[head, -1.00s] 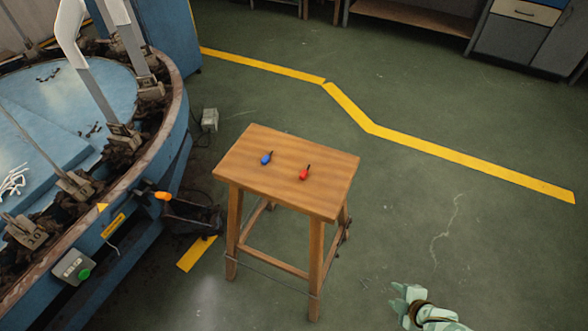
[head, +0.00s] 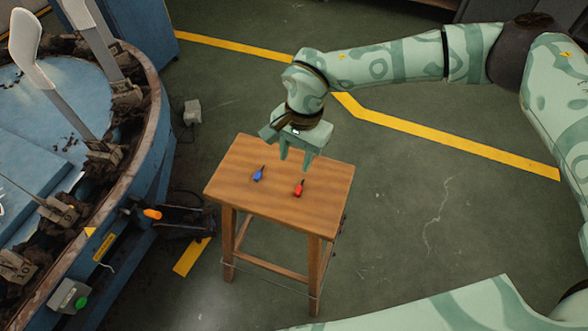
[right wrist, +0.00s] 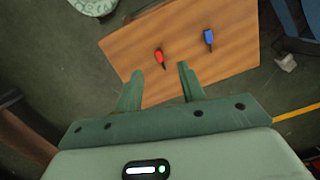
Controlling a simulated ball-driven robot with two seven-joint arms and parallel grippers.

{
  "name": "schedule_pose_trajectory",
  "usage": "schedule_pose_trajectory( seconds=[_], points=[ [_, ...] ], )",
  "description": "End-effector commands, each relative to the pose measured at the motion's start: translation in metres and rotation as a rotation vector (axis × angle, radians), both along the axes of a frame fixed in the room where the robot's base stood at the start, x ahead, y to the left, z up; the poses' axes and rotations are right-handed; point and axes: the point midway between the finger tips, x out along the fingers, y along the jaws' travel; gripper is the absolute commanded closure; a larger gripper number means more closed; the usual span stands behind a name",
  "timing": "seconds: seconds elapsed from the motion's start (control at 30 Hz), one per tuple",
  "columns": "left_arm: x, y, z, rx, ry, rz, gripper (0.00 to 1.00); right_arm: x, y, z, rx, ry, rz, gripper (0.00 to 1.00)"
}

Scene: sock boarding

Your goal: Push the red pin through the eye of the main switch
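The red pin (head: 299,188) lies on the wooden stool's top (head: 240,195), right of the blue pin (head: 258,174). My right gripper (head: 295,160) is open and empty above the far part of the stool top, fingers pointing down. In the right wrist view, the red pin (right wrist: 160,58) shows just beyond and between the open fingertips (right wrist: 158,72), apart from them. The blue pin (right wrist: 208,38) is off to the right. I cannot tell for sure which part is the main switch; an orange-tipped handle (head: 152,213) sticks out from the blue machine's side. My left gripper is not in view.
The round blue machine (head: 150,130) with upright metal arms stands left of the stool. A grey box with a green button (head: 70,297) is on its side. A small grey box (head: 192,112) is on the floor behind. The floor right of the stool is clear.

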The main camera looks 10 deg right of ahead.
Motion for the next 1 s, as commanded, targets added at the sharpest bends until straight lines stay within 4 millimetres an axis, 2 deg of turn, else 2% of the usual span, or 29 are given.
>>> schedule_pose_trajectory(
  seconds=[0.07, 0.17, 0.4, 0.5, 0.6, 0.83, 1.0],
  points=[
    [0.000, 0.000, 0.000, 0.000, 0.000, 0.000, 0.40, 0.001, -0.004, 0.006, -0.079, -0.047, 0.104, 0.60],
    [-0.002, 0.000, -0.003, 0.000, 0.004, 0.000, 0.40, 0.001, -0.008, -0.001, -0.123, -0.068, 0.157, 0.60],
    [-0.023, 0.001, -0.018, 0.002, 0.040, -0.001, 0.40, 0.001, -0.009, -0.061, -0.124, -0.065, 0.159, 0.60],
    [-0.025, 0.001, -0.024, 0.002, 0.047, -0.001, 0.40, 0.001, -0.009, -0.082, -0.124, -0.066, 0.157, 0.60],
    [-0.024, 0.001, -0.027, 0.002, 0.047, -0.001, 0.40, 0.002, -0.009, -0.095, -0.122, -0.069, 0.156, 0.60],
    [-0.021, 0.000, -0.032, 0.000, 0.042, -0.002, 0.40, 0.002, -0.009, -0.110, -0.121, -0.068, 0.155, 0.60],
    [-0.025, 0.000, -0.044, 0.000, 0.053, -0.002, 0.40, 0.003, -0.012, -0.139, -0.121, -0.065, 0.154, 0.60]
  ],
)
